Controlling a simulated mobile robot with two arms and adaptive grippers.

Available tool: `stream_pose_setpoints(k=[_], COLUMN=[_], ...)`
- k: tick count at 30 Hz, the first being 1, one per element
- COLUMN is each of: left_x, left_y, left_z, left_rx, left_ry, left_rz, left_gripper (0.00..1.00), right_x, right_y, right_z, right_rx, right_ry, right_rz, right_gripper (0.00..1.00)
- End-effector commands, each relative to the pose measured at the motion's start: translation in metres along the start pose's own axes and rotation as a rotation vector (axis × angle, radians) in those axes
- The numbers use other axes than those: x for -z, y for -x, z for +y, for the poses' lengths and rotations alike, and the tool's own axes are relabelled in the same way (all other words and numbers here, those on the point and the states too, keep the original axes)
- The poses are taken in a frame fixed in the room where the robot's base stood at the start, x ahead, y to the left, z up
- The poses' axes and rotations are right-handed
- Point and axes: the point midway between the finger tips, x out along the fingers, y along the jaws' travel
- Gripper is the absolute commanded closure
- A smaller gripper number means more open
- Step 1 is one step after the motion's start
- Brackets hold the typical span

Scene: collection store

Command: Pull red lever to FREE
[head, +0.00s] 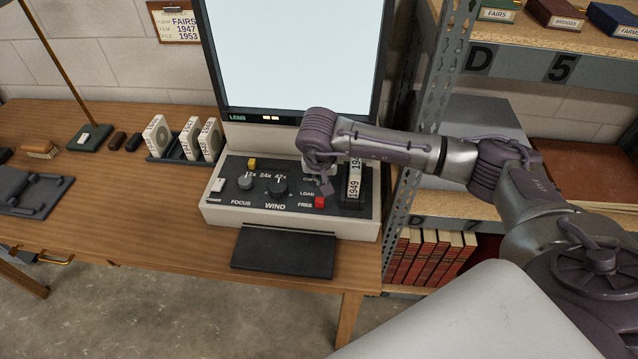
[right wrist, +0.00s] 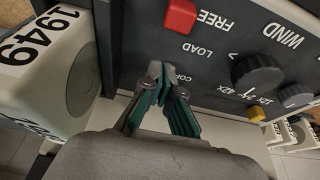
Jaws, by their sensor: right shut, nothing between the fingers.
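The red lever (head: 320,201) is on the sloped front panel of the microfilm reader (head: 220,219), level with the FREE label and below LOAD. In the right wrist view the red lever (right wrist: 181,15) sits beside the word FREE. My right gripper (head: 326,187) is over the panel just above the lever. In the right wrist view its fingertips (right wrist: 156,70) are together and empty, with a visible gap between them and the lever. My left gripper is not in view.
A film box marked 1949 (head: 353,187) stands right of the lever, close to my gripper. The WIND knob (head: 277,187) and FOCUS knob (head: 245,183) are to the left. The lit screen (head: 300,55) rises behind. Metal shelving (head: 409,160) stands at right.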

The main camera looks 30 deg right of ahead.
Motion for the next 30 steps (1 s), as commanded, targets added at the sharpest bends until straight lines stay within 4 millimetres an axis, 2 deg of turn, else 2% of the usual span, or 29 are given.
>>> stream_pose_setpoints(k=[8, 12, 15, 20, 30], left_x=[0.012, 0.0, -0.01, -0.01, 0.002], left_y=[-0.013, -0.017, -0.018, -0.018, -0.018], left_z=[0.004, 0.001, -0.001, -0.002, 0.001], left_rx=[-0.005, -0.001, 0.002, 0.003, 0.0], left_ry=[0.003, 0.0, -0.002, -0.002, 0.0], left_rz=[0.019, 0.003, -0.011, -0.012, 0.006], left_gripper=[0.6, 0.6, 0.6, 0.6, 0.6], right_x=[0.002, 0.001, 0.002, 0.001, 0.001], right_y=[0.059, 0.083, 0.093, 0.1, 0.101], right_z=[-0.001, -0.001, -0.001, 0.0, 0.0], right_rx=[0.004, 0.003, 0.002, 0.0, 0.0], right_ry=[0.001, 0.0, 0.0, -0.001, -0.001], right_rz=[0.007, 0.006, 0.006, 0.004, 0.004], right_gripper=[1.0, 1.0, 1.0, 1.0, 1.0])
